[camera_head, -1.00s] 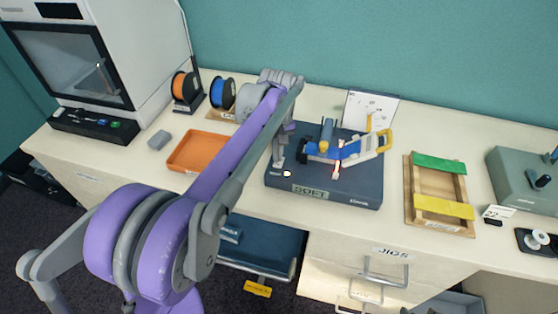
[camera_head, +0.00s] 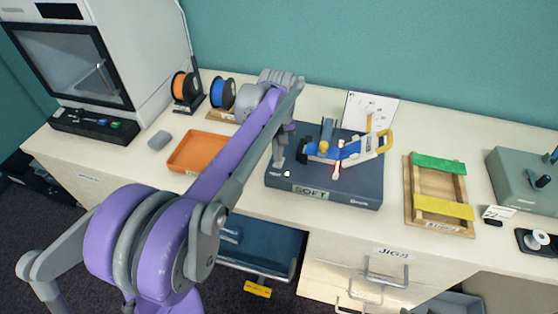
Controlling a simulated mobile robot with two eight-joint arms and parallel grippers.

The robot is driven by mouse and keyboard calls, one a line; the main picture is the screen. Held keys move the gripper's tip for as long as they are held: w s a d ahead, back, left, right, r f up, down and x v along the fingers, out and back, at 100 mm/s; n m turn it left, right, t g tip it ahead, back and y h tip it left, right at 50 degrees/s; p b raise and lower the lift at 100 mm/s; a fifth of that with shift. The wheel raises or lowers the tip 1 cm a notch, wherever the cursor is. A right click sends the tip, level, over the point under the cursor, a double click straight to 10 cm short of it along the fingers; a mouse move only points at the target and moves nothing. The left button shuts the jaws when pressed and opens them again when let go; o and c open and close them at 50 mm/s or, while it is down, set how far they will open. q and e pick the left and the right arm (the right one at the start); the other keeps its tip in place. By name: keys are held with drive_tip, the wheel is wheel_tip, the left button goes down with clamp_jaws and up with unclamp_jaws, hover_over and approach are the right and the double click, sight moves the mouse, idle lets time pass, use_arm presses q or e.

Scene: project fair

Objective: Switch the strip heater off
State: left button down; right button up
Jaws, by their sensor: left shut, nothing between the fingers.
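The strip heater appears to be the dark blue box (camera_head: 355,188) with a "SOFT" label (camera_head: 310,191) on its front, standing on the bench. A small white round spot (camera_head: 287,173) shows at its front left corner; I cannot tell whether it is a knob or a lamp. My left gripper (camera_head: 278,163) is shut and empty, pointing down over the heater's left end, just behind the white spot. Contact cannot be told. My right gripper is not in view.
A wooden jig (camera_head: 410,205) with green and yellow bars stands right of the heater, then a grey-green machine (camera_head: 510,175). A blue drawer (camera_head: 262,263) hangs open below.

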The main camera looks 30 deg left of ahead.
sight(278, 165)
use_arm(q)
drive_tip(key=shift+f+b, duration=0.5)
drive_tip(key=shift+f, duration=0.5)
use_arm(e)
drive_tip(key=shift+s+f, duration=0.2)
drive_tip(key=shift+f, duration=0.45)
use_arm(q)
drive_tip(key=shift+r, duration=0.2)
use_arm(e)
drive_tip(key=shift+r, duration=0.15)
use_arm(q)
drive_tip(key=shift+r+p, duration=1.95)
drive_tip(key=shift+r, duration=1.45)
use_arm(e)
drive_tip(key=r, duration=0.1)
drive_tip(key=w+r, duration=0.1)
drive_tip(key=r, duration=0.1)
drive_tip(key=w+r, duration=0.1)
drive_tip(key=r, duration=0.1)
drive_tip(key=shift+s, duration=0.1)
